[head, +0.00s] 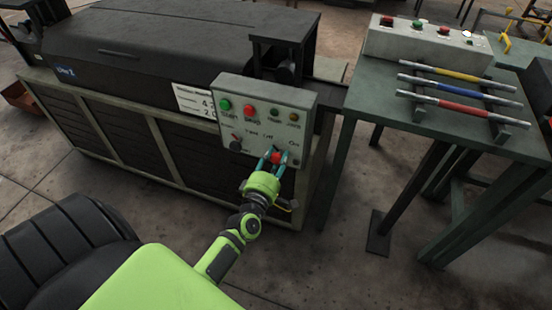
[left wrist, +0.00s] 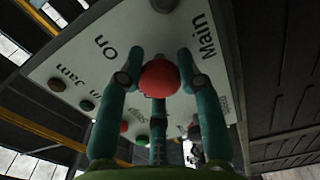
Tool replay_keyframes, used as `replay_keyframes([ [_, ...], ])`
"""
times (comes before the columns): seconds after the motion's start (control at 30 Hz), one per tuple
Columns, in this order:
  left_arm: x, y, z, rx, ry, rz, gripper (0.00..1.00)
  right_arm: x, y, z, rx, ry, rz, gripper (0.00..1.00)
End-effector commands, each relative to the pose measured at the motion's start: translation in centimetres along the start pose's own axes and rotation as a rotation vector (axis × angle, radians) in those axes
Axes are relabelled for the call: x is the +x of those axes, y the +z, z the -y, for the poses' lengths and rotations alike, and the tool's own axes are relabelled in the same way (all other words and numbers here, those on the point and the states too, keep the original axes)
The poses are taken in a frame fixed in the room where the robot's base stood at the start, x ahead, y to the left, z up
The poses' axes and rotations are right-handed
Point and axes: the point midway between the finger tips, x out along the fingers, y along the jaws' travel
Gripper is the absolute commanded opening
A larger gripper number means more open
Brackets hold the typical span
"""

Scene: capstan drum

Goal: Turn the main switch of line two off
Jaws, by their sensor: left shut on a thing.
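The control panel (head: 262,112) is a pale grey box on the front of the machine marked "Line 2" (head: 150,60). The knob also shows in the left wrist view (left wrist: 160,78), between the words "On" and "Main". My left gripper (head: 275,158) is at the panel with its teal fingers around the red knob, shut on it. The fingers hide part of the knob and the nearby lettering. My right gripper is not in view.
The panel also has a green button (head: 225,104), a red button (head: 249,112), small lamps and a black selector (head: 236,145). A green table (head: 440,125) at right bears coloured bars and another control box (head: 425,43). Floor is free between table and machine.

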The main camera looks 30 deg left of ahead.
Motion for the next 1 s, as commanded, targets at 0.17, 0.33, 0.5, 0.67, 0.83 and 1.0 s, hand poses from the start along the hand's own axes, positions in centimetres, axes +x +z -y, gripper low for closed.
replay_keyframes([
  [0.17, -0.11, 0.49, 0.28, -0.033, -0.009, 0.011, 0.03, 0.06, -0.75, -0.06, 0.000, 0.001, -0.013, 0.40],
  [0.33, -0.10, 0.50, 0.25, -0.040, -0.008, 0.011, 0.03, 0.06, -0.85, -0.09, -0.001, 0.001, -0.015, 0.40],
  [0.5, -0.09, 0.50, 0.22, -0.040, -0.007, 0.011, 0.03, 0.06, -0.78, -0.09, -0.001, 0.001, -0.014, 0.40],
  [0.67, -0.07, 0.49, 0.19, -0.039, -0.007, 0.010, 0.60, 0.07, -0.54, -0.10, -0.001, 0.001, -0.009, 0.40],
  [0.83, -0.04, 0.30, 0.09, -0.037, -0.004, 0.006, 0.60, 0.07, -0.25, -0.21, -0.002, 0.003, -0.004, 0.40],
  [1.0, -0.13, 0.19, 0.03, -0.036, -0.002, 0.004, 0.60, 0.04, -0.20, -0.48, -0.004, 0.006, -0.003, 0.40],
])
